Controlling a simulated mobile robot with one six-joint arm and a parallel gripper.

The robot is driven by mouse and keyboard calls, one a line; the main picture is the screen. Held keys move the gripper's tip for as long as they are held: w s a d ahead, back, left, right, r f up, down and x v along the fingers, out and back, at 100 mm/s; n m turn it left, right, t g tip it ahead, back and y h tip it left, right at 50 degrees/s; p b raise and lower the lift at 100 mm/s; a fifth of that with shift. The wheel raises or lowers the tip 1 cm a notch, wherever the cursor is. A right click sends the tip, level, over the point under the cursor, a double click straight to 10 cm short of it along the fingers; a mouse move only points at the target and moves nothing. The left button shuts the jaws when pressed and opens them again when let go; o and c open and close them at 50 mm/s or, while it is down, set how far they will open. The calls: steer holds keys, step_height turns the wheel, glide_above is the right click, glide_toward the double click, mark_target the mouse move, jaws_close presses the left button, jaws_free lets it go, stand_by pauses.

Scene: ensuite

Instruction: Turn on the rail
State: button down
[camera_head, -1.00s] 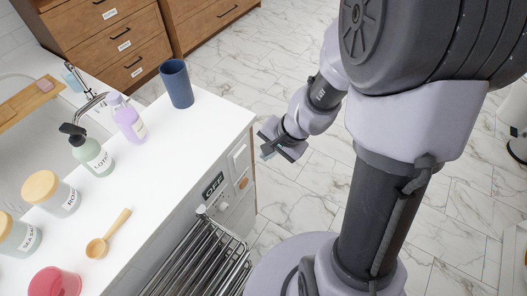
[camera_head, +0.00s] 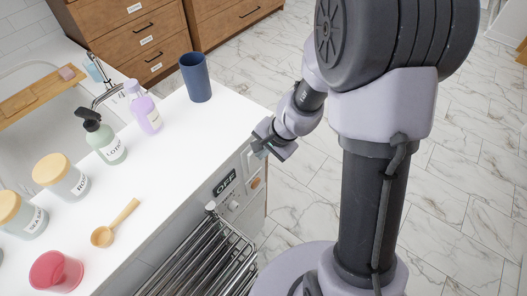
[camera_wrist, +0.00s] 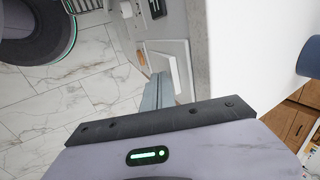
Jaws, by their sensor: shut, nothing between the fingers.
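The metal rail (camera_head: 203,262) is mounted on the side of the white counter, below its top, and a corner of it shows in the wrist view (camera_wrist: 82,5). A small dark display (camera_head: 225,182) above the rail reads OFF. A small knob (camera_head: 233,205) sits just below the display. My gripper (camera_head: 259,151) is at the counter's side, right of the display, close to a white switch plate (camera_head: 248,163). In the wrist view my shut fingers (camera_wrist: 157,92) point at the switch plate (camera_wrist: 172,68); whether they touch it I cannot tell.
A blue cup (camera_head: 196,77) stands near the counter's far corner. A purple bottle (camera_head: 144,108), a green pump bottle (camera_head: 102,137), jars and a wooden spoon (camera_head: 115,223) are on the countertop (camera_head: 170,170). The marble floor (camera_head: 470,170) to the right is clear.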

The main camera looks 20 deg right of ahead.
steer(key=p, duration=0.3)
steer(key=shift+w+a+r+g+h+p, duration=0.2)
steer(key=shift+w+g+h+p, duration=0.1)
steer(key=shift+w+g, duration=0.1)
steer(key=shift+s+f, duration=0.1)
steer(key=shift+f, duration=0.05)
steer(key=shift+s+d+f+b, duration=0.3)
steer(key=shift+s+d+b, duration=0.15)
steer(key=shift+b, duration=0.4)
